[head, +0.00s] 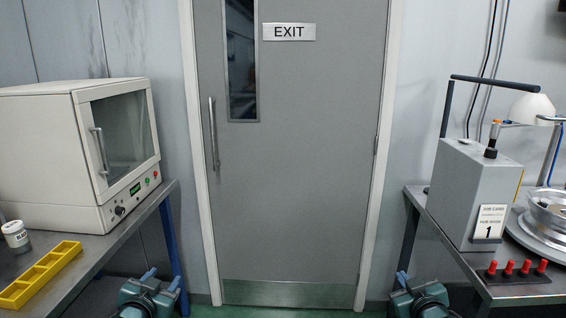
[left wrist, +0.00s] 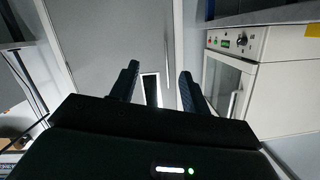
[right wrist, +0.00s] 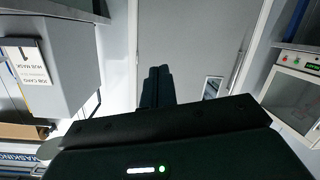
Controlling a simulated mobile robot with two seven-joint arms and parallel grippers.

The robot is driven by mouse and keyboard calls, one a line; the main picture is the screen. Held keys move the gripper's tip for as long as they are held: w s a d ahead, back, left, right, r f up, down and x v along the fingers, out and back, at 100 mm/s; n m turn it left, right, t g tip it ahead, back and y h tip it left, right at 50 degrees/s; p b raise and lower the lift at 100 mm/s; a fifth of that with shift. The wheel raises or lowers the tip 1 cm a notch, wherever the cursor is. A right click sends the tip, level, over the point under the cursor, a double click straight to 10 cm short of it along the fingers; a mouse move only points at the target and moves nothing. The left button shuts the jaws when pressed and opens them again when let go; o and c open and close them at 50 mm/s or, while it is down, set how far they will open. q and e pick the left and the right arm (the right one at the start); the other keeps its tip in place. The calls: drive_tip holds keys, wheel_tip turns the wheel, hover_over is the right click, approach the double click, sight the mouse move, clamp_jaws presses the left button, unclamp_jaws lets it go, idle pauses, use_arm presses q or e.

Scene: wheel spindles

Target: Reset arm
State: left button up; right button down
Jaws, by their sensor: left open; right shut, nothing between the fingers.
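My left gripper (head: 164,279) shows at the bottom of the head view, in front of the left door frame and beside the left bench. In the left wrist view its two dark fingers (left wrist: 159,83) stand wide apart with nothing between them. My right gripper (head: 415,282) shows at the bottom right of the head view, beside the right bench. In the right wrist view its two fingers (right wrist: 156,85) are together with nothing held. Both grippers are apart from all objects.
A grey EXIT door (head: 290,180) stands ahead. On the left bench are an oven (head: 60,160), a yellow tray (head: 40,275) and a white jar (head: 15,237). On the right bench are a grey box (head: 465,190), red pegs (head: 509,267) and a metal wheel part (head: 545,215). Free floor lies between the benches.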

use_arm(q)
drive_tip(key=s+d+f+g+h, duration=0.1)
drive_tip(key=s+d+f, duration=0.3)
drive_tip(key=s, duration=0.6)
drive_tip(key=s+d+f+g+h, duration=0.1)
drive_tip(key=s+d+f, duration=0.4)
drive_tip(key=s, duration=0.6)
drive_tip(key=s+d+f+g+h, duration=0.1)
drive_tip(key=s+d+f, duration=0.4)
drive_tip(key=s, duration=0.5)
drive_tip(key=shift+s+d+n+g, duration=0.3)
drive_tip(key=shift+s+d+g, duration=0.1)
drive_tip(key=shift+g, duration=0.5)
use_arm(e)
drive_tip(key=s+a+f+g+y, duration=0.1)
drive_tip(key=s+a+f, duration=0.3)
drive_tip(key=s, duration=0.6)
drive_tip(key=s+a+f+g+y, duration=0.1)
drive_tip(key=s+a+f, duration=0.4)
drive_tip(key=s, duration=0.6)
drive_tip(key=s+a+f+g+y, duration=0.1)
drive_tip(key=s+a+f, duration=0.4)
drive_tip(key=s, duration=0.5)
drive_tip(key=shift+s+a+m+g, duration=0.3)
drive_tip(key=shift+s+a+g, duration=0.1)
drive_tip(key=shift+g, duration=0.5)
use_arm(q)
drive_tip(key=shift+f, duration=0.1)
use_arm(e)
drive_tip(key=shift+f, duration=0.1)
